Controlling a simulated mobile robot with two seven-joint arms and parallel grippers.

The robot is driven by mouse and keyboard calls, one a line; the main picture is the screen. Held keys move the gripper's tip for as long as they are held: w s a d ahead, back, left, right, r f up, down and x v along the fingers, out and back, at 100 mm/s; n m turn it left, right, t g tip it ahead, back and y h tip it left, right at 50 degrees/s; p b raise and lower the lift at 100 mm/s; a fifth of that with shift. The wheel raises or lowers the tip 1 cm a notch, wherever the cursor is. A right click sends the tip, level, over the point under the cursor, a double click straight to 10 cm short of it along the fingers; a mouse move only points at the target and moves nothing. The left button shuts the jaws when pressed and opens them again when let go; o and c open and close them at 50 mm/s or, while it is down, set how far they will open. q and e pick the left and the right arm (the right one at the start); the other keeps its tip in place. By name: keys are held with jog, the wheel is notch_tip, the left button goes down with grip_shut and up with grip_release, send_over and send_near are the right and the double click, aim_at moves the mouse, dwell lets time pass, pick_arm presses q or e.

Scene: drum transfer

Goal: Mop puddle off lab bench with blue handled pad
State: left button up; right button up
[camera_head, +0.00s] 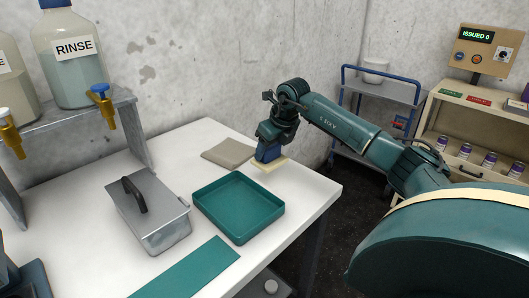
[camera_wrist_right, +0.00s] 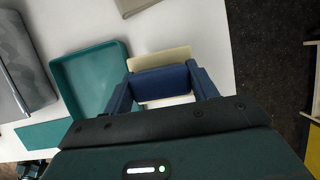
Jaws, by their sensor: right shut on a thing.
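The pad (camera_head: 270,164) is a cream slab with a blue handle, at the back right of the white lab bench (camera_head: 318,190). My right gripper (camera_head: 268,150) is shut on the blue handle (camera_wrist_right: 160,81), from above. In the right wrist view the cream pad (camera_wrist_right: 160,57) shows beyond the handle, between the blue fingers. The pad appears to be on or just above the bench top; I cannot tell if it touches. I cannot make out a puddle. Dark teal parts of my left arm show at the bottom left corner; its jaws cannot be made out.
A teal tray (camera_head: 240,239) stands left of the pad, with a grey-brown folded cloth (camera_head: 228,152) behind. A lidded metal box (camera_head: 165,235) and a teal mat (camera_head: 190,272) lie further left. A rinse bottle (camera_head: 75,75) stands on a shelf. The bench's right edge is close to the pad.

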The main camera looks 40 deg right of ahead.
jog(key=shift+d+r, duration=0.1)
jog(key=shift+r, duration=0.75)
jog(key=shift+r+p, duration=1.05)
jog(key=shift+p, duration=0.1)
pick_arm(q)
jog(key=shift+w+a+r+b, duration=0.2)
jog(key=shift+a+b, duration=0.35)
jog(key=shift+b, duration=0.3)
pick_arm(e)
jog(key=s+a, duration=0.5)
jog(key=a, duration=0.1)
jog(key=shift+a, duration=0.2)
jog(key=shift+a+f, duration=0.1)
jog(key=shift+f, duration=0.05)
